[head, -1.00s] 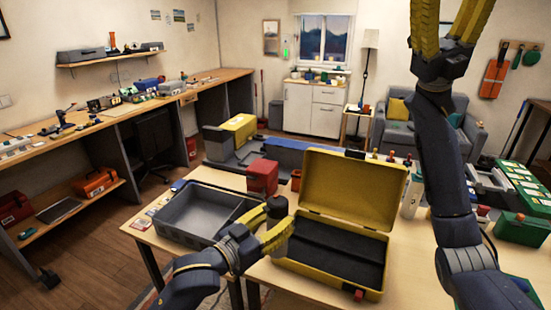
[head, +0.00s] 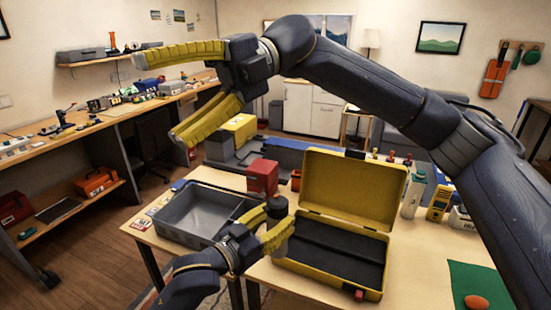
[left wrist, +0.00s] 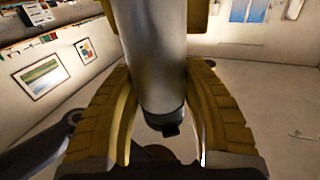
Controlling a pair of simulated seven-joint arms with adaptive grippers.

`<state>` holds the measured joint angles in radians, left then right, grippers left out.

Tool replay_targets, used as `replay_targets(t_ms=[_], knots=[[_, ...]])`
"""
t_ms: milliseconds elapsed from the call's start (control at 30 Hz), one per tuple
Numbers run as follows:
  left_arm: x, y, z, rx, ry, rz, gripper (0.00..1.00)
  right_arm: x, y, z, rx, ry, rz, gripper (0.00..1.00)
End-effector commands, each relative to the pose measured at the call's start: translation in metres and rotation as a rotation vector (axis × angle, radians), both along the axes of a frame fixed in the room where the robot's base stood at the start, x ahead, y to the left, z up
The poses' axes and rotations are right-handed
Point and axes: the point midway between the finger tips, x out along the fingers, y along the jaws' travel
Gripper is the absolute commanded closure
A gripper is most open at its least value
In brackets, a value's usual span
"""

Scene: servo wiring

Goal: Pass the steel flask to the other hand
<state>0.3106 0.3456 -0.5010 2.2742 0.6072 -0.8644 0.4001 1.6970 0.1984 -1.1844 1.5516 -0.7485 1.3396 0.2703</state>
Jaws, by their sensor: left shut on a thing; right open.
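The steel flask (left wrist: 156,65) is a shiny silver cylinder with a black end piece, seen in the left wrist view between the two yellow fingers of my left gripper (left wrist: 160,115). These fingers are shut on it.
An open yellow case (head: 352,190) with a dark lining lies on the table, beside a grey tray (head: 180,232). A red block (head: 263,177) stands behind them. Bottles (head: 414,192) and a green mat (head: 470,270) are at the right. My right arm crosses above the table.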

Motion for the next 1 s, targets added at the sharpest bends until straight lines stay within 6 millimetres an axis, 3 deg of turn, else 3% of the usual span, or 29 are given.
replay_targets(t_ms=[100, 267, 500, 800, 1000], knots=[[0.0, 0.0, 0.001, -0.001, -0.002, 0.0, 1.0, 0.006, 0.012, -0.044, -0.205, -0.097, -0.042, 0.25], [0.0, 0.0, 0.001, -0.001, -0.002, 0.0, 1.0, 0.028, 0.008, -0.101, -0.477, -0.222, -0.125, 0.25], [0.0, 0.0, 0.001, -0.001, -0.002, 0.0, 1.0, 0.084, -0.035, -0.157, -0.849, -0.397, -0.306, 0.25], [0.0, 0.0, 0.001, -0.001, -0.002, 0.0, 1.0, 0.143, -0.102, -0.171, -1.146, -0.541, -0.517, 0.25], [0.0, 0.0, 0.001, -0.001, -0.002, 0.0, 1.0, 0.159, -0.124, -0.17, -1.223, -0.577, -0.58, 0.25]])
